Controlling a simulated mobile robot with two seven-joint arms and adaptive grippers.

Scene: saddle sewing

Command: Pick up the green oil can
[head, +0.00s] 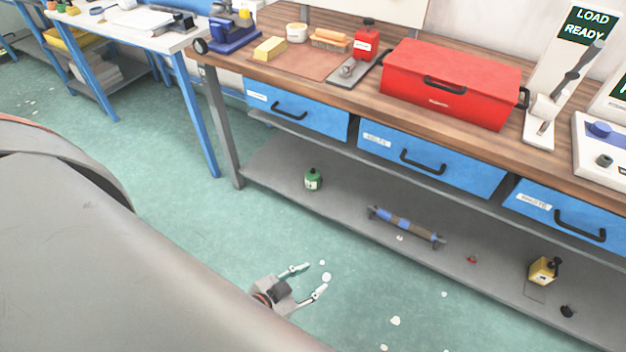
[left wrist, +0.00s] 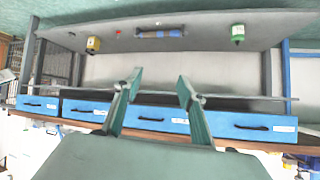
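The green oil can (head: 313,179) stands upright on the left part of the grey lower shelf (head: 270,165) under the workbench. It also shows in the left wrist view (left wrist: 238,34), where the picture is upside down, at the upper right. My left gripper (head: 308,279) is open and empty, low in front of the shelf and apart from the can. Its two spread fingers show in the left wrist view (left wrist: 160,86), with nothing between them. My right gripper is in neither view.
A blue and brown roller (head: 405,227) and a yellow can (head: 543,270) are on the same shelf, right of the green can. Blue drawers (head: 297,107) hang above the shelf. A red toolbox (head: 450,82) is on the benchtop. The green floor before the shelf has small white scraps.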

